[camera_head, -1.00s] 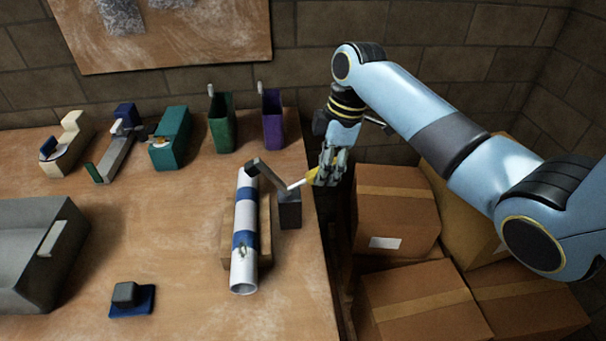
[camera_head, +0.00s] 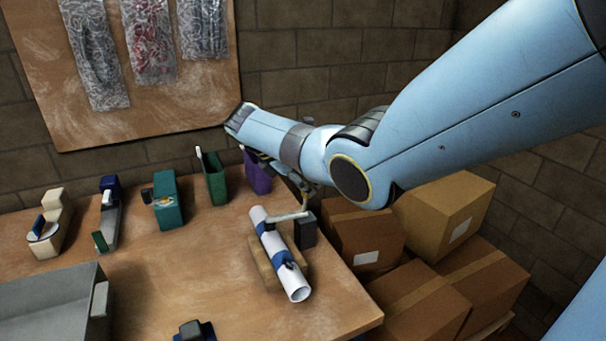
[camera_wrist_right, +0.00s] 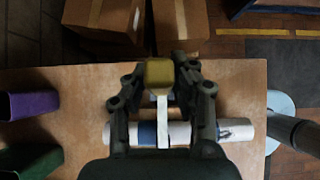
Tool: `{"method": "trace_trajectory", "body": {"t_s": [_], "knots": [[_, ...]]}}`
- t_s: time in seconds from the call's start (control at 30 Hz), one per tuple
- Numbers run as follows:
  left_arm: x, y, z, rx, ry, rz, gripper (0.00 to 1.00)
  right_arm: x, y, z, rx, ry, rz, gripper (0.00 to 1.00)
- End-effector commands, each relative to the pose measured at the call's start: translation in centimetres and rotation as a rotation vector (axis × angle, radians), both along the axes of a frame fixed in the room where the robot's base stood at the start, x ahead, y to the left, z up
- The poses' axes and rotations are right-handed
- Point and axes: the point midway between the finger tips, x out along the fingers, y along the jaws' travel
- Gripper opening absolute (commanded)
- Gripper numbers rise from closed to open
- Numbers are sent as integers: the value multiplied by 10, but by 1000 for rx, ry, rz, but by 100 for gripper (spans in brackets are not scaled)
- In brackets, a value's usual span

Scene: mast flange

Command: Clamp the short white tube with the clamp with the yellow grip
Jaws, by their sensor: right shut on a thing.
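The short white tube (camera_head: 298,289) with blue bands lies on a wooden support (camera_head: 263,264) near the table's right edge. It also shows in the wrist view (camera_wrist_right: 239,132). Beside it stands the clamp's dark block (camera_head: 305,231), with a light bar (camera_head: 290,217) reaching over the tube; whether it presses on the tube I cannot tell. My right gripper (camera_wrist_right: 160,78) is shut on the clamp's yellow grip (camera_wrist_right: 159,73), its fingers on either side. In the head view this gripper (camera_head: 305,192) is largely hidden by my forearm. My left gripper is out of view.
Green (camera_head: 213,180) and purple (camera_head: 257,175) bins stand behind the tube, with a teal holder (camera_head: 168,203) and other fixtures to the left. A grey box (camera_head: 50,305) is front left. Cardboard boxes (camera_head: 440,225) stand beyond the table's right edge. The table's middle is clear.

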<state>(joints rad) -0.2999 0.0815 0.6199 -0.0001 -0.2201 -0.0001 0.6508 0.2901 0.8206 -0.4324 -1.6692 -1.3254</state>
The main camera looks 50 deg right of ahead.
Motion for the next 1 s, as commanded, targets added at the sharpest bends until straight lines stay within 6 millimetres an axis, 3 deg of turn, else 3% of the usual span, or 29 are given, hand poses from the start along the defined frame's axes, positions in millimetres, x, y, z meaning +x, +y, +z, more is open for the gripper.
{"method": "trace_trajectory", "body": {"t_s": [0.13,0.83,0.87,1.0], "knots": [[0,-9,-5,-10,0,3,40,3,5,-1,-62,29,1,0],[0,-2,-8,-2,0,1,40,5,10,0,-130,61,0,0],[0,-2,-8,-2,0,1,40,5,10,0,-130,61,0,25],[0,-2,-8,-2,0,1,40,5,10,0,-129,61,0,43]]}}
